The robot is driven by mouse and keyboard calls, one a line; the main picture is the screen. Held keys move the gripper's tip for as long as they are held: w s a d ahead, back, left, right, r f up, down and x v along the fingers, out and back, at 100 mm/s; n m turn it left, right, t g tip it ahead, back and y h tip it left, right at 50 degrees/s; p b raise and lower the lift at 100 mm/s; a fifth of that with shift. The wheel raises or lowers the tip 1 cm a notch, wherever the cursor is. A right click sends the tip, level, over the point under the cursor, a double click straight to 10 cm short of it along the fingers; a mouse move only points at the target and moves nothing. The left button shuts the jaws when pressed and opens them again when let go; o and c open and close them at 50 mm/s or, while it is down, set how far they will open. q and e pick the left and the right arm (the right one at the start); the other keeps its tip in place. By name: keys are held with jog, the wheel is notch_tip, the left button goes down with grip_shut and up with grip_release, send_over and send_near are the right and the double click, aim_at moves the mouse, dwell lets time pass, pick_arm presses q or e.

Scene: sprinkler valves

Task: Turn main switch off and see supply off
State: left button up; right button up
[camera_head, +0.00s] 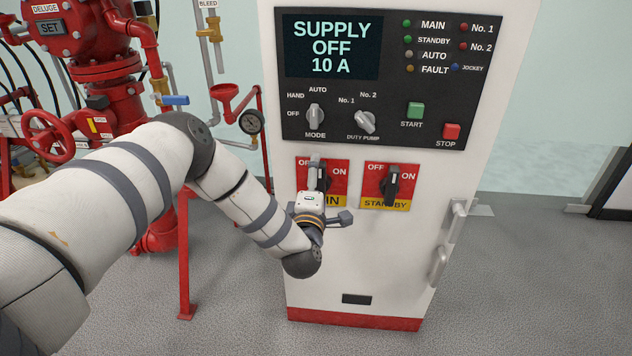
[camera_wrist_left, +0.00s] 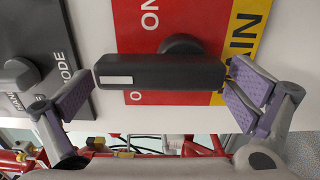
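The main switch (camera_wrist_left: 160,72) is a long black handle on a red plate (camera_head: 339,170) with a yellow MAIN strip. In the wrist view its white mark is at the left end, toward the MODE panel; in the head view it is mostly hidden and stands roughly upright. My left gripper (camera_head: 325,190) is at this switch, its fingers wide apart, one near each end of the handle. In the left wrist view (camera_wrist_left: 162,92) I cannot tell whether they touch it. The display (camera_head: 332,47) reads SUPPLY OFF 10 A. My right gripper is not in view.
A similar black standby switch (camera_head: 391,185) is close to the right. Mode (camera_head: 315,116) and duty pump (camera_head: 365,122) knobs, a green start button (camera_head: 415,110) and a red stop button (camera_head: 451,131) are above. Red pipework (camera_head: 108,100) stands at the left. The floor at right is clear.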

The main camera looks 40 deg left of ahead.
pick_arm(q)
jog(key=v, duration=1.2)
jog(key=shift+f, duration=0.1)
